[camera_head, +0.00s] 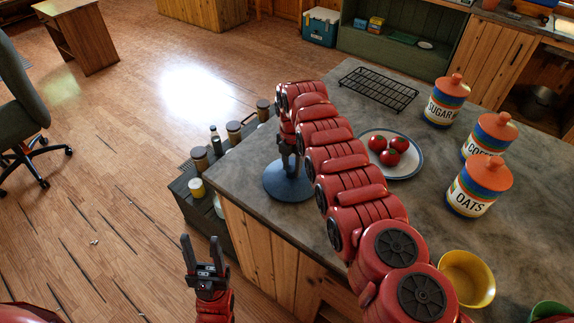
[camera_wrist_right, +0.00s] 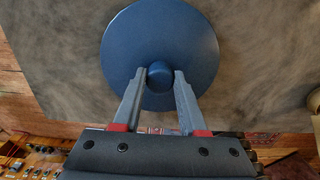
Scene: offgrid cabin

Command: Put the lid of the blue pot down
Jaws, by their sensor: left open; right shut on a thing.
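The blue lid (camera_head: 285,187) is at the left edge of the grey countertop, flat side down, on or just above the surface; I cannot tell whether it touches. My right gripper (camera_head: 289,168) comes down over it from above. In the right wrist view, the lid (camera_wrist_right: 183,28) is a round blue disc, and my right gripper (camera_wrist_right: 163,76) is shut on its round knob (camera_wrist_right: 159,75). My left gripper (camera_head: 203,250) is open and empty, out over the floor left of the counter. No blue pot shows in either view.
On the grey countertop (camera_head: 260,230) stand a plate (camera_head: 410,166) with tomatoes, a black wire rack (camera_head: 378,88), sugar (camera_head: 446,100), coffee (camera_head: 488,138) and oats (camera_head: 478,188) canisters and a yellow bowl (camera_head: 467,277). A low shelf with jars stands beside the counter's left side.

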